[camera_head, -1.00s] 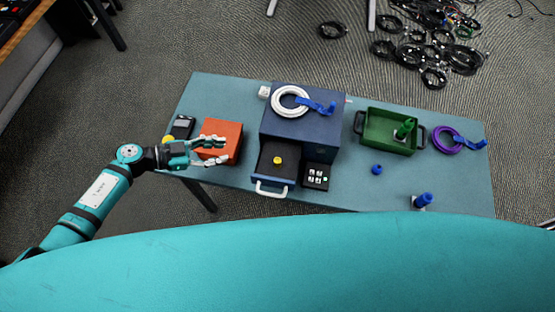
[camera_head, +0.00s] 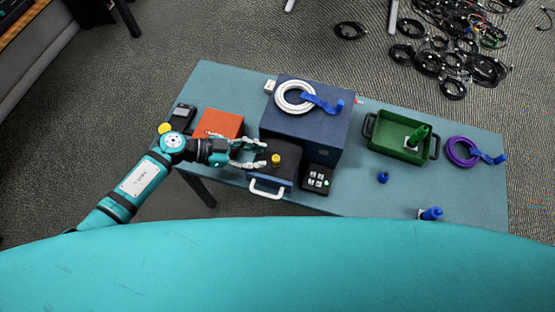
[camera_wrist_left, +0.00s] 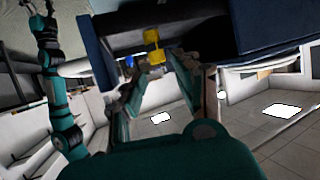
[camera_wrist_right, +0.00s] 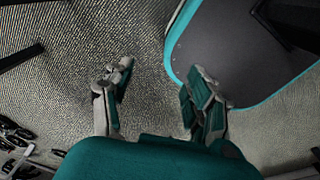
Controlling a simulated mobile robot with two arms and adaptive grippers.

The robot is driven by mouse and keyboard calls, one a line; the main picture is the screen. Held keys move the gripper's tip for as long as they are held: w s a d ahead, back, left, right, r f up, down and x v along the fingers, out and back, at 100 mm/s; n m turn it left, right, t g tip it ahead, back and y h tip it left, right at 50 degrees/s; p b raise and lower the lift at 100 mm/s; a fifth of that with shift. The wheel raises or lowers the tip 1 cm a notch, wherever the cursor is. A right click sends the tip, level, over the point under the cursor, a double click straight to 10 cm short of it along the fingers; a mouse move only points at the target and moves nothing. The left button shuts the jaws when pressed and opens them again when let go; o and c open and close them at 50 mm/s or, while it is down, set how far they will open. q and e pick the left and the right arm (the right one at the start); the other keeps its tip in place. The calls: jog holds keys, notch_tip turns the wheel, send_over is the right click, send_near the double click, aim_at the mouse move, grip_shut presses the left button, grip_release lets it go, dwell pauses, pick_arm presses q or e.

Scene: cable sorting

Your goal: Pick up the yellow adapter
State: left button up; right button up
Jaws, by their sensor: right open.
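The small yellow adapter (camera_head: 276,160) sits in the open dark drawer (camera_head: 291,152) of the blue box (camera_head: 308,128). It also shows in the left wrist view (camera_wrist_left: 152,44), just beyond my fingertips. My left gripper (camera_head: 262,153) is open and empty, its fingers pointing right toward the adapter from the drawer's left side. In the left wrist view my left gripper (camera_wrist_left: 158,70) has its fingers apart, with the adapter ahead of the gap. My right gripper (camera_wrist_right: 158,75) is open and empty in the right wrist view, over the carpet, away from the adapter.
A white cable coil with a blue connector (camera_head: 294,97) lies on the box. An orange block (camera_head: 217,123) stands left of it. A small switch panel (camera_head: 318,178) is right of the drawer. A green tray (camera_head: 395,150) and a purple coil (camera_head: 460,151) are further right.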

aim_at(276, 161)
pick_arm(q)
jog(key=b+x, duration=0.1)
jog(key=x, duration=0.2)
jog(key=shift+d+f+b, duration=0.15)
jog(key=shift+f+b, duration=0.2)
jog(key=shift+f, duration=0.1)
jog(key=shift+w+d, duration=0.1)
jog(key=shift+d, duration=0.25)
jog(key=shift+c, duration=0.5)
jog(key=shift+a, duration=0.1)
grip_shut()
pick_arm(e)
jog(key=shift+w+a+f, duration=0.15)
jog(key=shift+w+f, duration=0.1)
jog(key=shift+f, duration=0.4)
jog(key=shift+w+a+f, duration=0.1)
jog(key=shift+w+f, duration=0.15)
jog(key=shift+f, duration=0.35)
pick_arm(q)
jog(key=shift+r, duration=0.1)
pick_arm(e)
jog(key=shift+d, duration=0.15)
